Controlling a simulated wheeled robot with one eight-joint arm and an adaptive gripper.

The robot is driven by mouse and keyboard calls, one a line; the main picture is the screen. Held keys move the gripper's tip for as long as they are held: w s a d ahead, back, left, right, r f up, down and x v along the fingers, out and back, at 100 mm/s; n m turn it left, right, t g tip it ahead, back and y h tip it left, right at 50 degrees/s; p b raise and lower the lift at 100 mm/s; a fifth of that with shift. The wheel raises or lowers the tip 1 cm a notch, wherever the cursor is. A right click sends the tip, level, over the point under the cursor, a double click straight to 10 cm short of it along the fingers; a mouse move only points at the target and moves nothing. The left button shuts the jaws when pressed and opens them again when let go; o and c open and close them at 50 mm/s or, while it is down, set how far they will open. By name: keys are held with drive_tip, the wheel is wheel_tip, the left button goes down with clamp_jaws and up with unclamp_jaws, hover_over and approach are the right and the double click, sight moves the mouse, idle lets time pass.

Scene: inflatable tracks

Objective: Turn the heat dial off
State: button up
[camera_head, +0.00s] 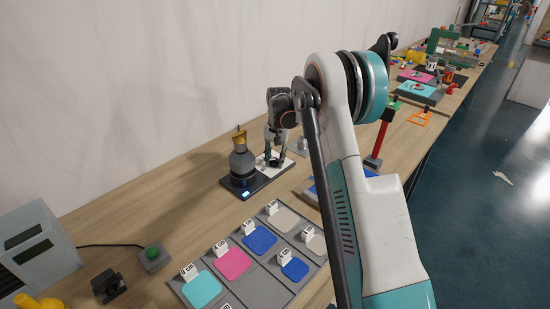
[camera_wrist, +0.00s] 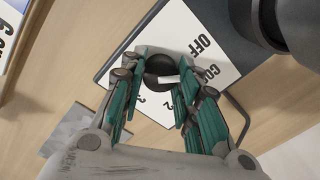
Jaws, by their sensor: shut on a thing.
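The heat dial (camera_wrist: 160,68) is a round black knob with a white pointer mark, on a white plate (camera_wrist: 208,22) printed with OFF, numbers and other partly hidden lettering. The mark points to the right in the wrist view, below the word OFF. My gripper (camera_wrist: 160,80) has its green-grey fingers on either side of the knob and is shut on it. In the head view my gripper (camera_head: 273,157) reaches down onto the white plate (camera_head: 276,169) of the dark-based burner unit (camera_head: 240,190); the dial is hidden there by the fingers.
A dark grey round vessel with a yellowish top (camera_head: 241,158) stands on the burner unit, close left of my gripper. A grey tray of coloured pads (camera_head: 250,268) lies in front. The wall runs behind the table.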

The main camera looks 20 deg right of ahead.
sight(277, 159)
drive_tip(key=n+p, duration=0.1)
drive_tip(key=n, duration=0.5)
idle(0.3)
drive_tip(key=shift+n, duration=0.3)
drive_tip(key=o, duration=1.1)
drive_tip(key=r, duration=1.2)
drive_tip(key=shift+d, duration=0.35)
